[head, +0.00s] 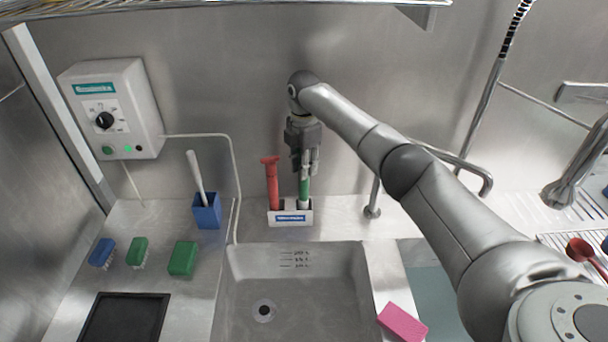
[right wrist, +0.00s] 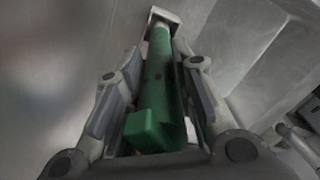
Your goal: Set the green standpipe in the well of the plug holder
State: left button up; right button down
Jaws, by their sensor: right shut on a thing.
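The green standpipe (head: 304,187) is upright in the head view, its lower end at the right part of the white plug holder (head: 291,224). The holder stands behind the sink, with a red standpipe (head: 272,185) in its left part. My right gripper (head: 304,168) is shut on the green standpipe near its top. In the right wrist view the green standpipe (right wrist: 160,85) runs between both fingers, and its far end meets the holder (right wrist: 164,15). How deep it sits in the well is hidden. My left gripper is not in view.
The sink basin (head: 290,285) lies in front of the holder. A blue cup (head: 206,213) with a white-handled brush stands to the left. A control box (head: 110,108) hangs on the wall, its cable running down beside the holder. A pink sponge (head: 402,322) lies at the front right.

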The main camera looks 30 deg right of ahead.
aim_at(304, 182)
notch_tip(304, 182, down, 3)
jog(key=shift+f+p, duration=0.15)
jog(key=shift+p, duration=0.25)
jog(key=shift+f, duration=0.15)
jog(key=c, duration=1.2)
grip_release()
